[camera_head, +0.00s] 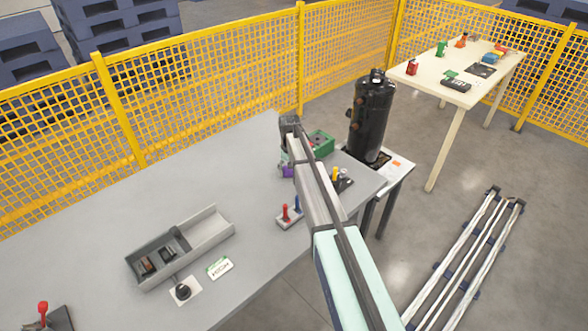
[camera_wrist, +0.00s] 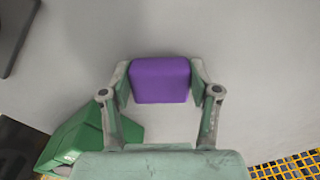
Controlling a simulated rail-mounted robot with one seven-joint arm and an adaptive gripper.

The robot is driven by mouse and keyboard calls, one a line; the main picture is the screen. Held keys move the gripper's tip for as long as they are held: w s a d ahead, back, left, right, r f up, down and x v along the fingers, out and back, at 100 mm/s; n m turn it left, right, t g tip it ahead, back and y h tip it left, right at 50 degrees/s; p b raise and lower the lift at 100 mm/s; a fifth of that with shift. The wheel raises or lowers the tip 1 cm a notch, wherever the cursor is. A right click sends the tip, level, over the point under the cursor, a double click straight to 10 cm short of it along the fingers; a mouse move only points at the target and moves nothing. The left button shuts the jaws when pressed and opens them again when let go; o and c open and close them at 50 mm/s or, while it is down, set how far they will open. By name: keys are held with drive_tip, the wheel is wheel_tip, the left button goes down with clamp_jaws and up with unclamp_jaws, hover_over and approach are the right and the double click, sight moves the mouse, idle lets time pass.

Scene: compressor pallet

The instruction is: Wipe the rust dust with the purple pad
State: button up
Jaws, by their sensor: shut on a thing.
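The purple pad (camera_wrist: 160,80) is held between the two fingers of my gripper (camera_wrist: 162,88) in the wrist view. Grey table surface lies behind it; I cannot tell whether the pad touches it. In the head view my gripper (camera_head: 286,167) is over the far right part of the grey table, left of the green bin, and a little purple of the pad (camera_head: 287,171) shows there. The black compressor (camera_head: 371,115) stands upright on a white-topped stand to the right. Brownish marks show around its base, but I cannot tell whether they are rust dust.
The green bin (camera_head: 321,143) is close beside my gripper and also shows in the wrist view (camera_wrist: 75,138). A grey tray (camera_head: 208,232) and a red-and-blue-handled block (camera_head: 290,218) are on the grey table (camera_head: 100,225). Yellow mesh fencing (camera_head: 215,62) runs behind.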

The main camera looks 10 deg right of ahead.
drive_tip(key=shift+s+a, duration=0.5)
drive_tip(key=shift+a, duration=0.4)
drive_tip(key=shift+w+a+f, duration=0.1)
drive_tip(key=shift+w+a, duration=0.25)
drive_tip(key=shift+w, duration=0.3)
drive_tip(key=shift+w+d+r, duration=0.1)
drive_tip(key=shift+w+d, duration=0.6)
drive_tip(key=shift+d, duration=0.45)
drive_tip(key=shift+w+d+r, duration=0.1)
drive_tip(key=shift+w+d, duration=0.65)
drive_tip(key=shift+d, duration=0.45)
drive_tip(key=shift+w+d, duration=0.7)
drive_tip(key=shift+d, duration=0.45)
drive_tip(key=shift+s+a+f, duration=0.1)
drive_tip(key=shift+s+a, duration=0.65)
drive_tip(key=shift+a, duration=0.4)
drive_tip(key=shift+s+a+f, duration=0.1)
drive_tip(key=shift+s+a, duration=0.6)
drive_tip(key=shift+a, duration=0.5)
drive_tip(key=shift+s+a+f, duration=0.1)
drive_tip(key=shift+s+a, duration=0.65)
drive_tip(key=shift+a, duration=0.4)
drive_tip(key=shift+r, duration=0.15)
drive_tip(key=shift+r+p, duration=1.1)
drive_tip(key=shift+r, duration=1.85)
